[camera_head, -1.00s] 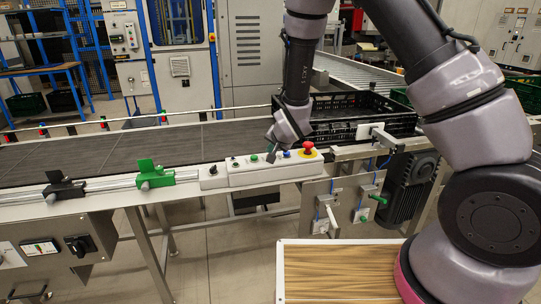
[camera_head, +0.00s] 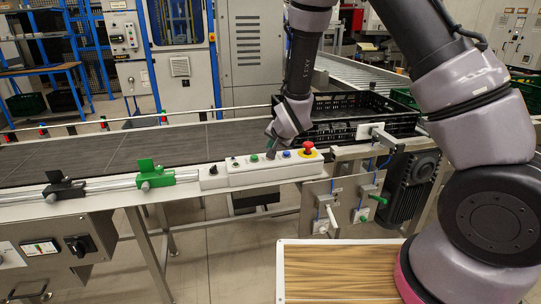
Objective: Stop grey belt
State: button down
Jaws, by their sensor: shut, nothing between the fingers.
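The grey belt (camera_head: 120,152) runs from the left to the middle of the view.
A black crate (camera_head: 350,128) stands at the belt's right end, just behind my gripper. Green (camera_head: 160,178) and black (camera_head: 62,190) clamps sit on the near rail to the left. A wood-topped surface (camera_head: 340,272) lies in front. A roller conveyor (camera_head: 355,75) runs behind.

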jog(key=shift+r, duration=2.5)
